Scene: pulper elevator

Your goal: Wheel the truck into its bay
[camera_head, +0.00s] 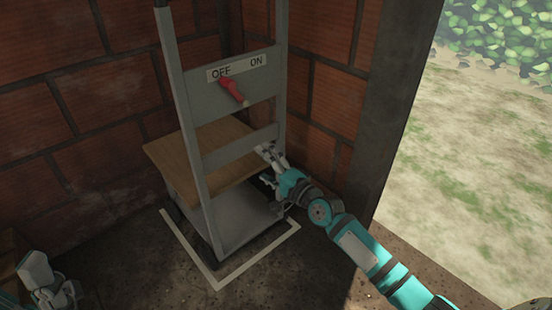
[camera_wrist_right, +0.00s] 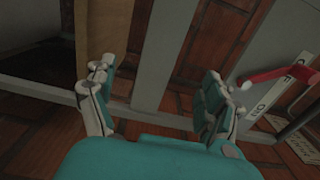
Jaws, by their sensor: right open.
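The truck (camera_head: 207,200) is a tall grey metal frame with two uprights, cross bars, a low grey base and a wooden board. It stands upright in the brick corner, inside the white floor lines of the bay (camera_head: 258,262). My right gripper (camera_head: 272,165) is open at the truck's right upright. In the right wrist view, a grey bar (camera_wrist_right: 155,55) lies between the open fingers of that gripper (camera_wrist_right: 155,100); I cannot tell whether they touch it. My left gripper (camera_head: 66,295) is low at the left edge, and its opening is unclear.
A grey panel (camera_head: 262,87) marked OFF and ON shows between the uprights, with a red lever (camera_head: 232,90) by OFF. Brick walls stand behind and beside the truck. A dark door post (camera_head: 393,90) stands at right, with open ground outside (camera_head: 460,170).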

